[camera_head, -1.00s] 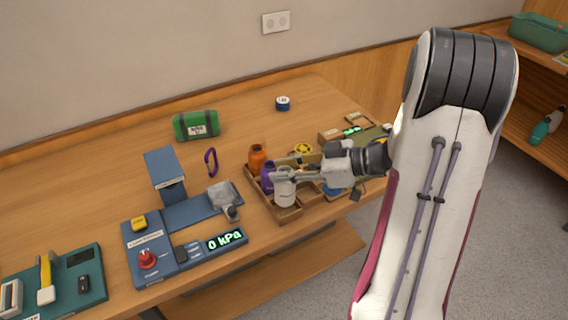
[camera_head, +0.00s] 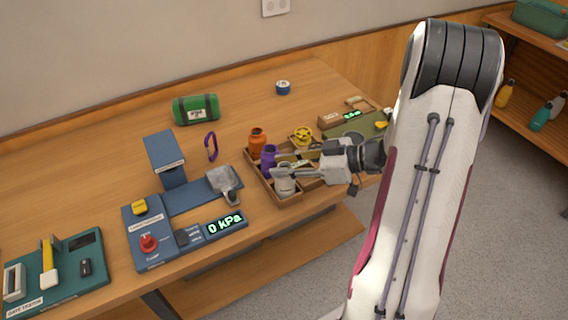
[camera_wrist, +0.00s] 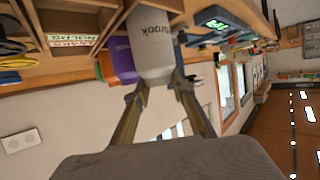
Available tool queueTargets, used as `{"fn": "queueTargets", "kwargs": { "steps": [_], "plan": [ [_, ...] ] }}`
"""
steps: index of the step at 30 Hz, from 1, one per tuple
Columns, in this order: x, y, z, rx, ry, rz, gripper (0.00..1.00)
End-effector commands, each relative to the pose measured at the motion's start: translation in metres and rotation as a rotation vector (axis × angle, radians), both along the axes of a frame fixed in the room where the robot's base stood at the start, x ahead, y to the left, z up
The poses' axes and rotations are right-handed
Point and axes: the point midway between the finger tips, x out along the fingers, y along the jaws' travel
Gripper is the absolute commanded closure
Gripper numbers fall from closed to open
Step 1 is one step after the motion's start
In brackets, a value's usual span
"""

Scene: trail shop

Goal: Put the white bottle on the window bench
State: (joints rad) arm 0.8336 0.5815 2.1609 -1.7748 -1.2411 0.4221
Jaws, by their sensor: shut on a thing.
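The white bottle (camera_head: 284,184) stands at the front corner of the wooden tray (camera_head: 290,199), in a compartment beside the purple bottle (camera_head: 268,157). My gripper (camera_head: 280,174) reaches in from the right and is shut on the white bottle. In the wrist view the white bottle (camera_wrist: 151,45) sits between the two fingers (camera_wrist: 160,88), with part of a printed word on its side. I cannot tell whether its base touches the tray floor. The window bench cannot be made out for certain in these frames.
An orange bottle (camera_head: 257,141) and a yellow coil (camera_head: 302,136) share the tray. A blue device with a display (camera_head: 225,222) stands to the left. A green roll (camera_head: 196,109) lies behind. Shelves with bottles (camera_head: 541,118) are at far right.

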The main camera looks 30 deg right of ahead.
Motion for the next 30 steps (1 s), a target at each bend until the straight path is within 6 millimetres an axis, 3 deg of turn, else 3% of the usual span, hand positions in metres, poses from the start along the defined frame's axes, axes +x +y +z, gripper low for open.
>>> {"fn": "queueTargets", "kwargs": {
  "steps": [20, 21, 23, 30],
  "plan": [
    [0.0001, -0.0001, -0.0053, 0.001, -0.001, 0.0, 1.0],
    [0.0001, 0.0, -0.0055, 0.001, -0.001, 0.0, 0.73],
    [0.0001, -0.0001, -0.0053, 0.001, -0.001, 0.0, 0.58],
    [0.0001, -0.0001, -0.0053, 0.0, 0.0, 0.0, 0.56]
  ]
}}
